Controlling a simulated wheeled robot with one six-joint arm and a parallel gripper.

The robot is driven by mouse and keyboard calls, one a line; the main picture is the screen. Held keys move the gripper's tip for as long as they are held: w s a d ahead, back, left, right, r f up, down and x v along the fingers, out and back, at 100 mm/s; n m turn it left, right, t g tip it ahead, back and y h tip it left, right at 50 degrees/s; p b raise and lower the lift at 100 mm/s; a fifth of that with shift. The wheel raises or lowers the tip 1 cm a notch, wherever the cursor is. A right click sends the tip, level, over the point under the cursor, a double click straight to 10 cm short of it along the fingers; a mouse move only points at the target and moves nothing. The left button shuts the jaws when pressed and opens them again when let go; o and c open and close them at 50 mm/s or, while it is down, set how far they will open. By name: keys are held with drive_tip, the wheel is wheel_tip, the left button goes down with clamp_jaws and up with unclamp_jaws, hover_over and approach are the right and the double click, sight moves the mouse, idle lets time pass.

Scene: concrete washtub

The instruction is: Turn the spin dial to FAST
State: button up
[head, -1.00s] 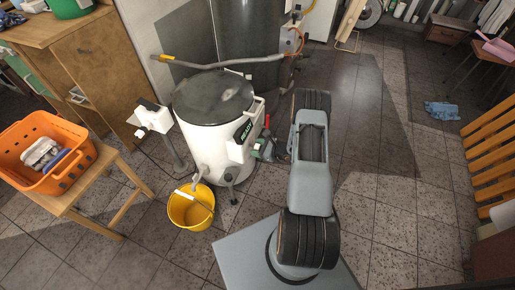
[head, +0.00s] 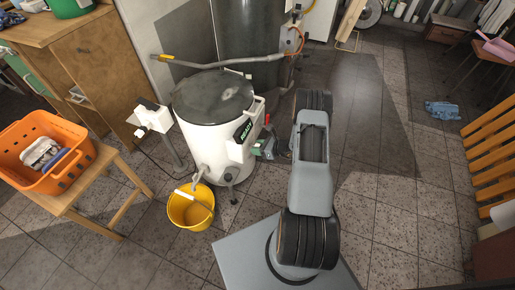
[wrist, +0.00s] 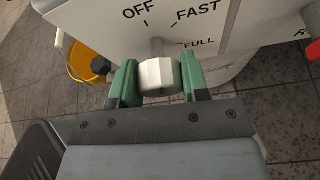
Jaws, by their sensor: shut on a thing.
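The white washtub machine (head: 205,150) with a dark round lid (head: 212,97) stands left of my arm in the head view. In the wrist view its white panel (wrist: 238,22) carries the printed words OFF, FAST and FULL, with short tick marks. My gripper (wrist: 157,80) has green fingers, one on each side of a pale blocky dial (wrist: 156,74), and is shut on it. The dial sits below the OFF and FAST marks. I cannot tell for sure which mark it points at. In the head view my gripper (head: 265,147) is at the machine's right side, and the dial is hidden.
A yellow bucket (head: 190,212) stands on the floor in front of the machine. An orange basket (head: 70,172) sits on a wooden stool at the left. A yellow-ended hose (head: 195,64) lies behind the lid. The tiled floor right of my arm is mostly clear.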

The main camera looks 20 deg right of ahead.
drive_tip(key=shift+f+m+g+y+b, duration=0.1)
drive_tip(key=shift+m+g+y+b, duration=0.25)
drive_tip(key=shift+m+g+y, duration=0.6)
drive_tip(key=shift+m+y+b, duration=0.5)
drive_tip(key=shift+m+y, duration=0.05)
drive_tip(key=shift+m, duration=1)
drive_tip(key=o, duration=0.9)
drive_tip(key=shift+d, duration=0.1)
drive_tip(key=p+v, duration=0.2)
drive_tip(key=v, duration=1.1)
drive_tip(key=shift+s+d+p, duration=0.2)
drive_tip(key=shift+d+p, duration=0.1)
drive_tip(key=shift+p, duration=0.05)
